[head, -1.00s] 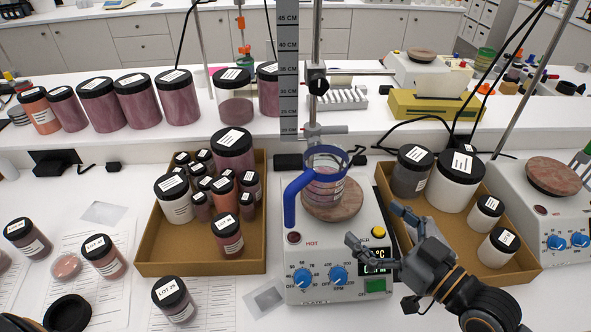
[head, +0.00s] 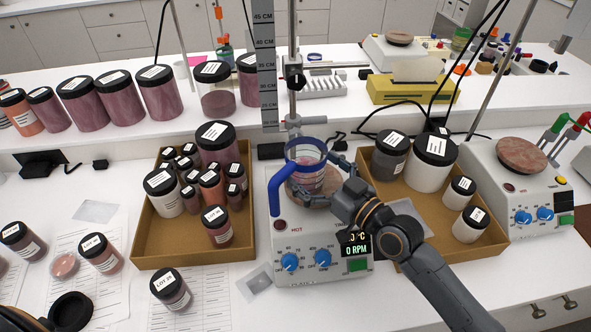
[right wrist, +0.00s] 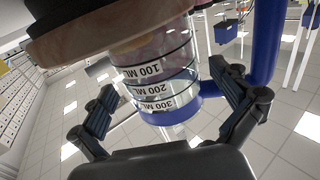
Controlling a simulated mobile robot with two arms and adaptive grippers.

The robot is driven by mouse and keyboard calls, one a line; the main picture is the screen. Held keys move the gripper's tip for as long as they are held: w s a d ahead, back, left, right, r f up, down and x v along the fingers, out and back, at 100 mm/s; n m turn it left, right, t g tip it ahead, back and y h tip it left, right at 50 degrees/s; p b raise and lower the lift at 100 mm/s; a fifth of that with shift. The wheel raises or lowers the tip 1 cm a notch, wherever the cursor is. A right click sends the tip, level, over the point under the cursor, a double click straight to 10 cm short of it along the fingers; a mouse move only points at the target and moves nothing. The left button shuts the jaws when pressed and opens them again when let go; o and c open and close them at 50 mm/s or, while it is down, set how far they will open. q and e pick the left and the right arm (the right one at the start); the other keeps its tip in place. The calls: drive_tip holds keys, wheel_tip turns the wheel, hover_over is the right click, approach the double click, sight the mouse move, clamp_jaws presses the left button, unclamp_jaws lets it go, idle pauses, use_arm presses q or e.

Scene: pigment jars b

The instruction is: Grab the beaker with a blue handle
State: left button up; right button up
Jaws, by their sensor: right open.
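The clear beaker (head: 306,169) with a blue rim and a blue handle (head: 277,196) stands upright on the round top of the middle hot plate, with pinkish contents. My right gripper (head: 312,181) is open, its fingers reaching in from the right on either side of the beaker. In the right wrist view the beaker (right wrist: 163,80) appears inverted between the spread fingers, its volume marks showing. The handle (right wrist: 268,45) is beyond the right-hand finger there. Gaps show beside both fingers. My left gripper is not in view.
The hot plate's body (head: 300,285) is below the beaker. A brown tray (head: 150,257) of jars is left of it, and another tray (head: 490,246) of jars is right, partly under my right arm. A vertical stand rod (head: 292,60) rises behind the beaker.

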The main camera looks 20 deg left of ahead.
drive_tip(key=shift+x, duration=1)
drive_tip(key=shift+s+d, duration=0.1)
drive_tip(key=shift+c, duration=0.4)
drive_tip(key=c, duration=1.4)
